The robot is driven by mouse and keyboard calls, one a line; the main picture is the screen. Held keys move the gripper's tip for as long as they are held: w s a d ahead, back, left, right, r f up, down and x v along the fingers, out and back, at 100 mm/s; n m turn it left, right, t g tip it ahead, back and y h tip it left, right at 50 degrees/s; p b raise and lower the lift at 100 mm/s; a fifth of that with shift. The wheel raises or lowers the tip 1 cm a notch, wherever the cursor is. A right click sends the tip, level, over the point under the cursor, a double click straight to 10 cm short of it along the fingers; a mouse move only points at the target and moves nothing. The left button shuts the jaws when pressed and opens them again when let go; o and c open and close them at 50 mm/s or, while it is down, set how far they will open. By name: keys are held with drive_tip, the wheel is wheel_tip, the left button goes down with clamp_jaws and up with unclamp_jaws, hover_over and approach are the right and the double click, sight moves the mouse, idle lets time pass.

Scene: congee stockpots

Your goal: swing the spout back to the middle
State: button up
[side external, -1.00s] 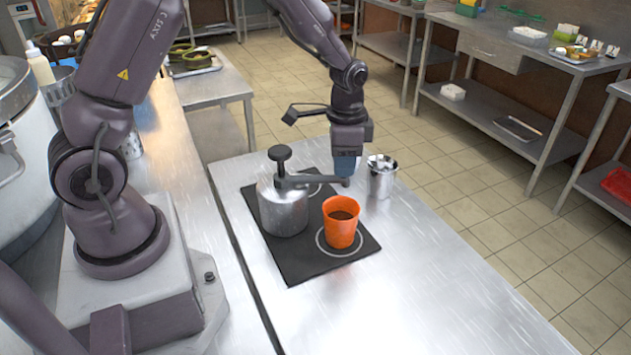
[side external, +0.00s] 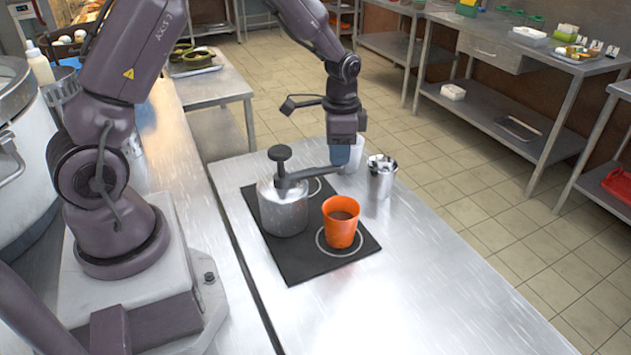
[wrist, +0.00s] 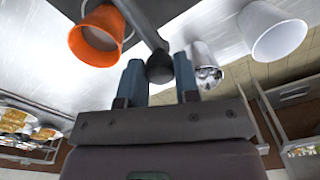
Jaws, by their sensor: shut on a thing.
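A steel pot (side external: 283,214) with a dark knob on top stands on the black mat (side external: 290,266). Its grey spout (side external: 306,178) reaches right from the pot's top to my gripper (side external: 340,160). The gripper points down, its blue fingers shut on the spout's outer end. In the wrist view the spout's dark round end (wrist: 160,67) sits between the two fingers. An orange cup (side external: 341,232) with brown contents stands on the mat's near ring, apart from the spout. The spout passes above the far ring (side external: 317,187), which is partly hidden.
A steel cup (side external: 381,180) holding shiny items stands right of the gripper. A white cup (side external: 356,155) stands close behind the gripper, partly hidden by it, and also shows in the wrist view (wrist: 271,32). The steel counter (side external: 420,270) is clear at the front right.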

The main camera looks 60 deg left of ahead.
drive_tip(key=shift+a, duration=0.65)
drive_tip(key=o, duration=0.5)
drive_tip(key=shift+d, duration=0.1)
drive_tip(key=shift+r, duration=3.5)
